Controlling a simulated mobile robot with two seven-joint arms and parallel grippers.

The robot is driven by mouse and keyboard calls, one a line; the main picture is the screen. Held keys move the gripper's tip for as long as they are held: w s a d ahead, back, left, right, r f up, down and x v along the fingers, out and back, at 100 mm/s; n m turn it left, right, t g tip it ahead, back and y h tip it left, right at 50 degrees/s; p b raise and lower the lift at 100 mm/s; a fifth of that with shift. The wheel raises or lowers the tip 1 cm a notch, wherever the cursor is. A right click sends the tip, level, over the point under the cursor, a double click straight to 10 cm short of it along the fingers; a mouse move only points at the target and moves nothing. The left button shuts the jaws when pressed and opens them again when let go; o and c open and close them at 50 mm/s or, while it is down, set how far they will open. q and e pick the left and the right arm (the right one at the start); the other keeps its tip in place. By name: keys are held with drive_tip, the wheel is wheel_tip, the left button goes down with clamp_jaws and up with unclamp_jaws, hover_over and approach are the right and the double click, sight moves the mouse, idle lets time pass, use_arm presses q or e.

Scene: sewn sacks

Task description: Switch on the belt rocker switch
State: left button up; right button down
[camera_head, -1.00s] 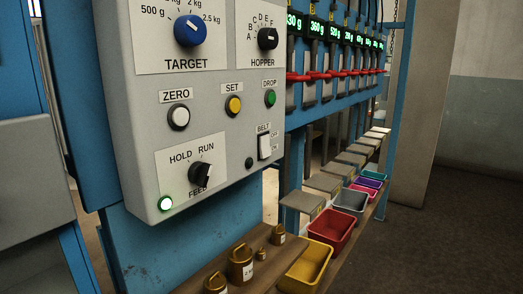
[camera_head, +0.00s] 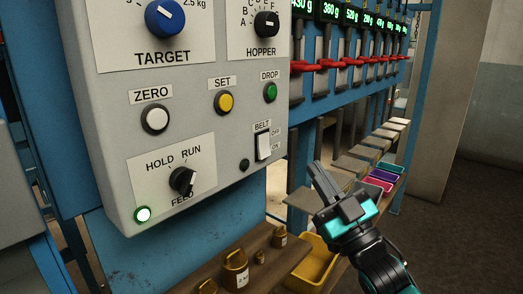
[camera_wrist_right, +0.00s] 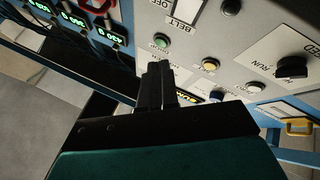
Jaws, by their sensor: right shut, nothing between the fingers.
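The belt rocker switch (camera_head: 263,147) is a white rocker in a dark frame on the grey control panel, under a BELT label, with OFF at its upper end and ON at its lower end. I cannot tell surely which end is pressed. In the right wrist view the switch (camera_wrist_right: 188,10) is at the top edge, partly cut off. My right gripper (camera_head: 317,170) is shut and empty, to the right of and below the switch in the head view, apart from it. Its fingers (camera_wrist_right: 158,68) also show in the wrist view. My left gripper is not in view.
Near the switch are a dark round lamp (camera_head: 244,165), the green DROP button (camera_head: 270,92), the yellow SET button (camera_head: 224,103) and the FEED knob (camera_head: 183,181). Brass weights (camera_head: 235,270) and a yellow bin (camera_head: 312,268) are below. Red-levered hoppers stand behind.

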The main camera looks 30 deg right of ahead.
drive_tip(key=shift+r, duration=0.55)
drive_tip(key=b, duration=0.2)
approach(266, 143)
wheel_tip(266, 143, up, 3)
drive_tip(key=w, duration=0.1)
drive_tip(key=shift+w, duration=1.15)
drive_tip(key=shift+w+a, duration=0.1)
drive_tip(key=shift+w, duration=0.05)
idle(0.8)
drive_tip(key=shift+w+a, duration=0.1)
drive_tip(key=shift+w, duration=0.15)
drive_tip(key=shift+w+a+f, duration=0.1)
drive_tip(key=shift+w, duration=0.2)
idle(0.7)
drive_tip(key=shift+s, duration=0.15)
